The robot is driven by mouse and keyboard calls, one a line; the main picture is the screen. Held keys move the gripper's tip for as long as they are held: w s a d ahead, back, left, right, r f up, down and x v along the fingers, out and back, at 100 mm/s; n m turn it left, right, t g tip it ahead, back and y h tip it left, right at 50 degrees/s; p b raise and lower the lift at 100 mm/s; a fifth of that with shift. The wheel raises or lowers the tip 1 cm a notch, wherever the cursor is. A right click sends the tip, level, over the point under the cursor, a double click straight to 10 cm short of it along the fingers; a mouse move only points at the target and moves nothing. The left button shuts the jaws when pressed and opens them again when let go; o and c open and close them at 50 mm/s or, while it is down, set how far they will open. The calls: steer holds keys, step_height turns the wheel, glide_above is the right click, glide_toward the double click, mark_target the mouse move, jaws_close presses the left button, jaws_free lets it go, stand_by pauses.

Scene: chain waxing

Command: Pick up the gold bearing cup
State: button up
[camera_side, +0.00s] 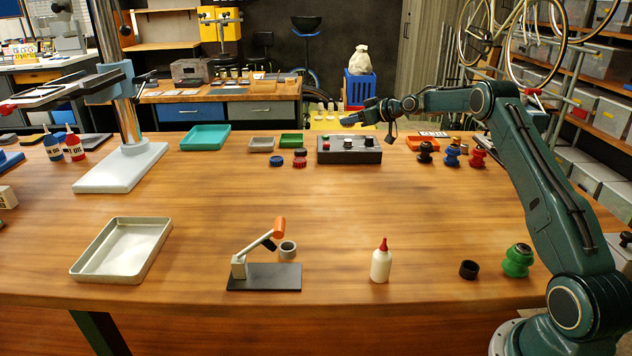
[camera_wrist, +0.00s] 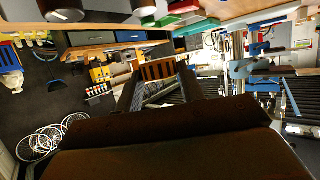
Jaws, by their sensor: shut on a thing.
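My gripper (camera_side: 349,119) is out over the back of the bench, above the grey control box. It is small and dark in the side view. In the wrist view its dark fingers (camera_wrist: 160,85) point up the picture, close around something I cannot make out clearly. I cannot pick out a gold bearing cup in either view. A grey ring-like cup (camera_side: 288,250) stands beside the orange-handled press, and a black cup (camera_side: 469,270) stands at the front right. Both are far from my gripper.
The control box (camera_side: 349,150) with knobs stands at the back middle. Black, blue and red knobbed pieces (camera_side: 452,156) stand right of it. A white bottle (camera_side: 381,262), a green piece (camera_side: 517,261), a press (camera_side: 264,276) and a metal tray (camera_side: 121,250) occupy the front. The bench middle is clear.

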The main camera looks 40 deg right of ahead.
step_height(320, 180, up, 15)
stand_by(0.4)
steer(key=shift+a+f, duration=0.15)
steer(key=shift+f, duration=0.05)
stand_by(0.6)
